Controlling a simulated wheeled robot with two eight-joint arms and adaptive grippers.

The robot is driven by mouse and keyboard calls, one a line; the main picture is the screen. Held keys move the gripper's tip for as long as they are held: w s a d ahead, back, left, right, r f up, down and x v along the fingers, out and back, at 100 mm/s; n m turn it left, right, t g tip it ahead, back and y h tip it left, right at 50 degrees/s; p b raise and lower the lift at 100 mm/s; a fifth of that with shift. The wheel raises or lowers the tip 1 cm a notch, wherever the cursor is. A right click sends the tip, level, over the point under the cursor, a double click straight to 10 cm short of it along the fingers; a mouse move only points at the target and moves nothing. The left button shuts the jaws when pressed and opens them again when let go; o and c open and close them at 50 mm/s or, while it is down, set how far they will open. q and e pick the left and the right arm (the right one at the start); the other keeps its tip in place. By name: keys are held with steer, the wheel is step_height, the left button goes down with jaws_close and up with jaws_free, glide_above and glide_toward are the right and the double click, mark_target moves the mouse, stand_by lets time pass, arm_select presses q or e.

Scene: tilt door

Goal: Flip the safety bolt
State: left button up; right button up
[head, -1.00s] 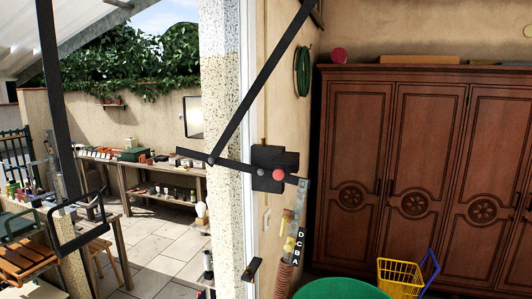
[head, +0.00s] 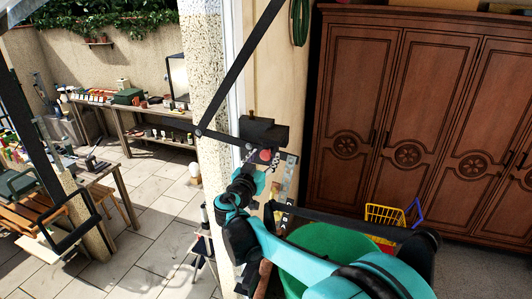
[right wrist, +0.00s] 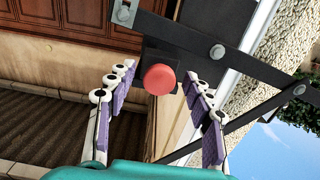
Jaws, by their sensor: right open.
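The safety bolt is a black block (head: 264,132) with a red round knob (head: 264,155) and dark flat bars, mounted at the post by the doorway. In the right wrist view the red knob (right wrist: 158,79) faces me in front of the dark bar (right wrist: 195,42). My right gripper (head: 262,163) is raised close to the knob and partly covers it in the head view. In the right wrist view its purple-padded fingers (right wrist: 158,90) are apart, with the knob showing between them. I cannot tell whether they touch it. My left gripper is not in view.
A speckled post (head: 208,60) stands left of the bolt, with a long diagonal bar (head: 243,62) across it. A yellow basket (head: 384,215) and brown wardrobe (head: 400,110) stand to the right.

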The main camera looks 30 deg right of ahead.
steer(key=shift+w+d+r, duration=0.1)
steer(key=shift+w+d, duration=0.35)
steer(key=shift+d, duration=0.05)
jaws_close()
